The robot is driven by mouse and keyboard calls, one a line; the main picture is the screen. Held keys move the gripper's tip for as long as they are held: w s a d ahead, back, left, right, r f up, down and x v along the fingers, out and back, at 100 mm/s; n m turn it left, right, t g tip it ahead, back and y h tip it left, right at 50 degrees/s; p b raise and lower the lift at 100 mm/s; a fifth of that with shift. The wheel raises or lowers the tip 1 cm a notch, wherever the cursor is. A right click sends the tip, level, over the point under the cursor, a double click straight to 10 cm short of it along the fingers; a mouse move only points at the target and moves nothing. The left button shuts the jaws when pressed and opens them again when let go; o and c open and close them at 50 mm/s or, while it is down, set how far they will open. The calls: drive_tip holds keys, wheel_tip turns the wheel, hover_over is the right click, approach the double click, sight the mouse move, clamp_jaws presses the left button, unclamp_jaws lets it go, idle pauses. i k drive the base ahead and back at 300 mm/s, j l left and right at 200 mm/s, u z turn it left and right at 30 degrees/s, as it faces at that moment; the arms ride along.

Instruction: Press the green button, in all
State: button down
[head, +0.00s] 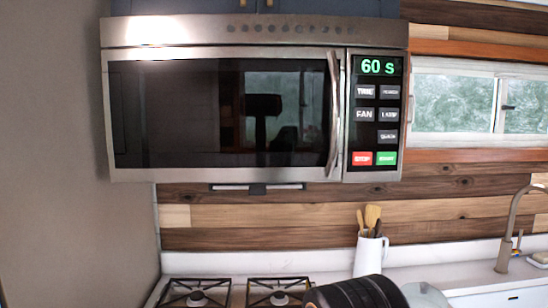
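The green button (387,158) is at the bottom right of the control panel of a microwave (225,110) mounted above the stove. A red button (362,158) sits directly left of it. The display (377,66) at the top of the panel reads "60 s" in green. Grey buttons, among them one marked FAN (364,115), lie between the display and the coloured pair. The microwave door looks shut. My gripper is not in view. A dark rounded part, apparently of my arm, shows at the bottom edge, well below the panel, and nothing covers the green button.
A vertical door handle (334,112) stands out just left of the panel. Below are a stove with burners (197,297), a white jug (368,256) with wooden utensils and a tap (511,228) at the right. The space before the panel looks clear.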

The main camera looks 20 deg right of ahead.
sight(382, 159)
drive_tip(key=k+l+z, duration=0.1)
drive_tip(key=l, duration=0.4)
drive_tip(key=k+l+z, duration=0.1)
drive_tip(key=l, duration=0.4)
drive_tip(key=k+l+z, duration=0.1)
drive_tip(key=l, duration=0.4)
drive_tip(key=k+l, duration=0.1)
drive_tip(key=l, duration=0.4)
drive_tip(key=k+z, duration=0.1)
drive_tip(key=i, duration=0.35)
